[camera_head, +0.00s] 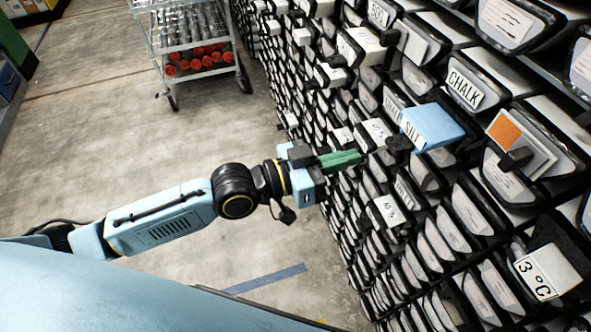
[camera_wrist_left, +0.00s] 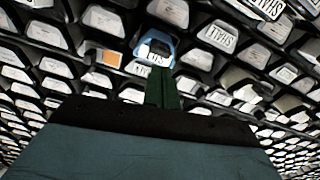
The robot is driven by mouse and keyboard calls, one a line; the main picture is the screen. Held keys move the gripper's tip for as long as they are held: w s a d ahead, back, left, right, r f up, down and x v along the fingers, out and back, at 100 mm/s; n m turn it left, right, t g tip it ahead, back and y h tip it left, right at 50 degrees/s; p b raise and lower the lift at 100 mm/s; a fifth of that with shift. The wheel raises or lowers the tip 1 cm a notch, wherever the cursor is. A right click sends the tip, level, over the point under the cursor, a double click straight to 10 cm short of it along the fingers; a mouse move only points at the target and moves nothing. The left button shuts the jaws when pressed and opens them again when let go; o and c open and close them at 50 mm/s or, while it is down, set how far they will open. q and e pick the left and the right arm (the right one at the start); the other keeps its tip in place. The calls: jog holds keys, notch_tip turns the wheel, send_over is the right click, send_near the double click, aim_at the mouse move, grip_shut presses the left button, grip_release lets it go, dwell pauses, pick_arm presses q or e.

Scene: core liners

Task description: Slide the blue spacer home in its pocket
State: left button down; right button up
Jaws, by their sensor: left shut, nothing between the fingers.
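The blue spacer (camera_head: 432,127) has a white label reading SILT on its front end. It sticks out of its pocket in the rack, its blue top showing well past the black-rimmed fronts around it. It also shows in the left wrist view (camera_wrist_left: 155,42), straight beyond the fingertips. My left gripper (camera_head: 357,157) has green fingers, shut and empty. In the head view it is left of the spacer and a little lower, with a visible gap between. My right gripper is not in view.
The rack holds many black-rimmed pockets with pale, labelled ends. A CHALK piece (camera_head: 466,90) is above the spacer, and an orange-marked card (camera_head: 506,131) is to its right. A metal cart (camera_head: 195,40) stands at the back. The floor (camera_head: 120,130) left of the rack is open.

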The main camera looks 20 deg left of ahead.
pick_arm(q)
jog(key=b+v, duration=0.1)
jog(key=v, duration=0.9)
jog(key=shift+b, duration=0.35)
jog(key=w+a+f+n+t+y+b, duration=0.15)
jog(key=w+a+f+y, duration=0.3)
jog(key=f, duration=0.85)
jog(key=w+a+f+n+y+b, duration=0.2)
jog(key=w+a+f+y, duration=0.3)
jog(key=f, duration=0.7)
jog(key=s+a+f+n+g+y+b, duration=0.1)
jog(key=s+a+f, duration=0.15)
jog(key=f, duration=0.35)
jog(key=s+a+f+n, duration=0.1)
jog(key=s+a+f, duration=0.15)
jog(key=f, duration=0.35)
jog(key=s+a+f+g+y+b, duration=0.3)
jog(key=s+f+g, duration=0.2)
jog(key=s+f, duration=1.3)
jog(key=s+d+f+g, duration=0.1)
jog(key=s+f+g, duration=0.1)
jog(key=s+f, duration=0.3)
jog(key=s+d+f+n+g+y+b, duration=0.1)
jog(key=s+f, duration=0.4)
jog(key=s, duration=0.7)
jog(key=shift+s+d+f+g, duration=0.35)
jog(key=shift+d+g, duration=0.45)
jog(key=shift+g, duration=0.25)
